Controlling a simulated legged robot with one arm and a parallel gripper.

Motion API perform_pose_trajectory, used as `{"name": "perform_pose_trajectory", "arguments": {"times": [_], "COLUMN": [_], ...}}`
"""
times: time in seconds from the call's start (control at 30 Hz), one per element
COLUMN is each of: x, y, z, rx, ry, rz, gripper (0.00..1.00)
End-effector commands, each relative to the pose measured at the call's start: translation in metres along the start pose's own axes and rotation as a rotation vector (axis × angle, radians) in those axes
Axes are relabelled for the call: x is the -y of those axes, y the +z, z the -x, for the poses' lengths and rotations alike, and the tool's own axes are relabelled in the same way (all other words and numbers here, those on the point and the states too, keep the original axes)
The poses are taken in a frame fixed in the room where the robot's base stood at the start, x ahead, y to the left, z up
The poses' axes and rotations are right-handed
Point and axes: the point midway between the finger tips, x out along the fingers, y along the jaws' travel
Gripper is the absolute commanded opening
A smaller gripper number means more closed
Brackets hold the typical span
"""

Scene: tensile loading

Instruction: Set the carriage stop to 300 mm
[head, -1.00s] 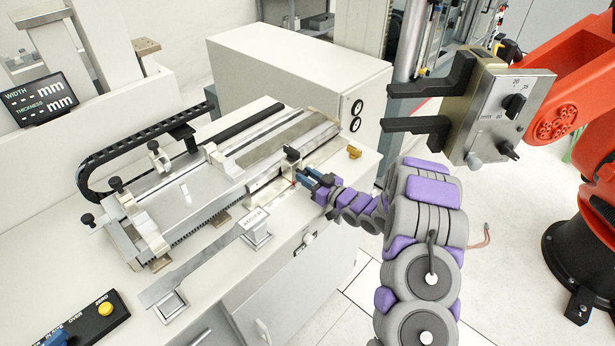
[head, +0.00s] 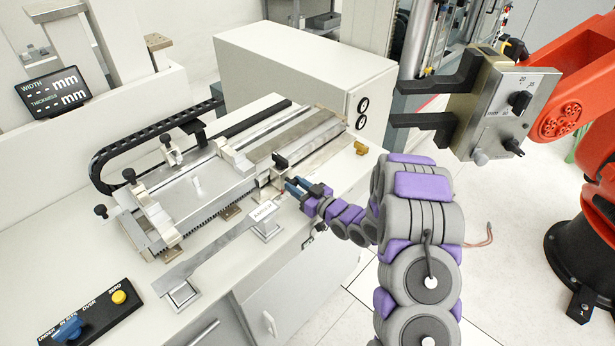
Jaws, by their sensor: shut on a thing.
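The carriage stop (head: 281,163), a small block with a black knob, sits on the front rail of the bench machine, right of the carriage. My gripper (head: 292,187), with blue fingertips, reaches it from the front right and is shut on it. The fingers partly hide the stop's lower part. The metal carriage and clamp assembly (head: 197,190) lies left of the stop. The scale markings along the rail are too small to read.
A flat metal specimen (head: 215,258) rests on two small stands in front of the rail, close to my gripper. A button panel (head: 85,315) is at lower left. A display (head: 52,92) shows dashes for width and thickness. An orange robot arm (head: 570,105) stands at right.

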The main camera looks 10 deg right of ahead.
Motion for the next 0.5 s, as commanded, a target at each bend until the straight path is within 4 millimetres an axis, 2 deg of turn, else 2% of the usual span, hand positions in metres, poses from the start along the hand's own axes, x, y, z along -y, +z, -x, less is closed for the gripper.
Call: {"name": "perform_pose_trajectory", "arguments": {"times": [0.03,0.2,0.5], "x": [0.009,0.023,0.03], "y": [-0.003,-0.004,-0.004], "z": [-0.003,-0.003,-0.002], "rx": [-0.006,-0.01,-0.009], "ry": [-0.004,-0.001,0.001], "rz": [0.003,0.006,0.009], "gripper": [0.0,0.0,0.0]}}
